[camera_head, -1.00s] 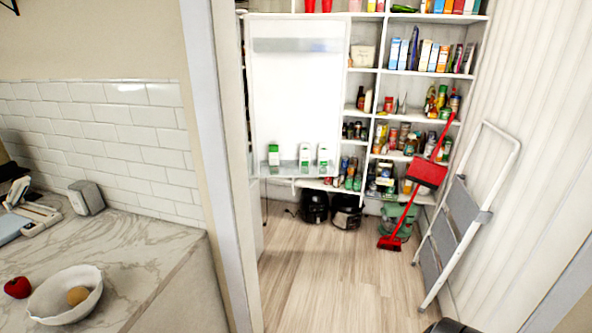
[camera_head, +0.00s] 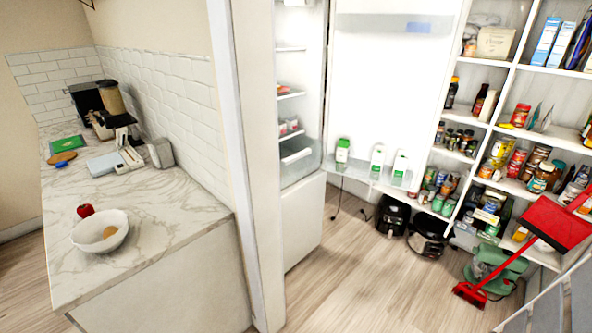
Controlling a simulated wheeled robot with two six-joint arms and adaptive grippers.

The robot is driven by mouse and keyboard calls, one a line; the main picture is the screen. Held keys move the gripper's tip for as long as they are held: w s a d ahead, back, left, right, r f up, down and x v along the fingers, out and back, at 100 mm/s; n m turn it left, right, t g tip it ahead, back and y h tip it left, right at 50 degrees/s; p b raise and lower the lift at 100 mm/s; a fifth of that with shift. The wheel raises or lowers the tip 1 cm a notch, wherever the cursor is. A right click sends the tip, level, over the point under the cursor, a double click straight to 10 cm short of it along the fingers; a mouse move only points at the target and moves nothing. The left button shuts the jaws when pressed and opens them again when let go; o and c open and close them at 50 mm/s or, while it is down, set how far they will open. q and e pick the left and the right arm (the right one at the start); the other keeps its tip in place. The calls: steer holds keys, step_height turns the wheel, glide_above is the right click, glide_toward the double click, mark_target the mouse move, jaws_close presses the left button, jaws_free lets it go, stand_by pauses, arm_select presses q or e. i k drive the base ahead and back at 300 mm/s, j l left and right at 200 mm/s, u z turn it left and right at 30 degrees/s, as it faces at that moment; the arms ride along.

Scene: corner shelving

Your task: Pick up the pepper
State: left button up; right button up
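A small red item, which looks like a pepper or an apple (camera_head: 86,210), lies on the marble counter (camera_head: 165,205) at the left; it is too small to tell which. A white bowl (camera_head: 118,238) stands just in front of it and holds a round tan item (camera_head: 109,232). Neither of my grippers shows in the head view, so their state is hidden.
A fridge stands open, its door (camera_head: 385,90) swung right with cartons in its lower rack. Pantry shelves (camera_head: 490,125) fill the right side. A red broom (camera_head: 540,225) and a ladder stand at right. A blender (camera_head: 112,100) stands farther back. The wooden floor (camera_head: 355,280) is clear in the middle.

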mark_target(86, 210)
steer(key=u, duration=1.5)
steer(key=i+j+z, duration=0.1)
steer(key=i+j, duration=0.2)
steer(key=i+j+z, duration=0.1)
steer(key=i+j, duration=0.2)
steer(key=j, duration=0.2)
steer(key=i+j+z, duration=0.1)
steer(key=i+j, duration=0.15)
steer(key=j, duration=0.2)
steer(key=i+j, duration=0.25)
steer(key=j, duration=0.2)
steer(key=i+j+z, duration=0.15)
steer(key=j, duration=0.3)
steer(key=i+j+z, duration=0.1)
steer(key=i+j, duration=0.25)
steer(key=j, duration=0.15)
steer(key=i+j+z, duration=0.1)
steer(key=j, duration=0.4)
steer(key=i+j+z, duration=0.1)
steer(key=i+j, duration=0.2)
steer(key=j, duration=0.2)
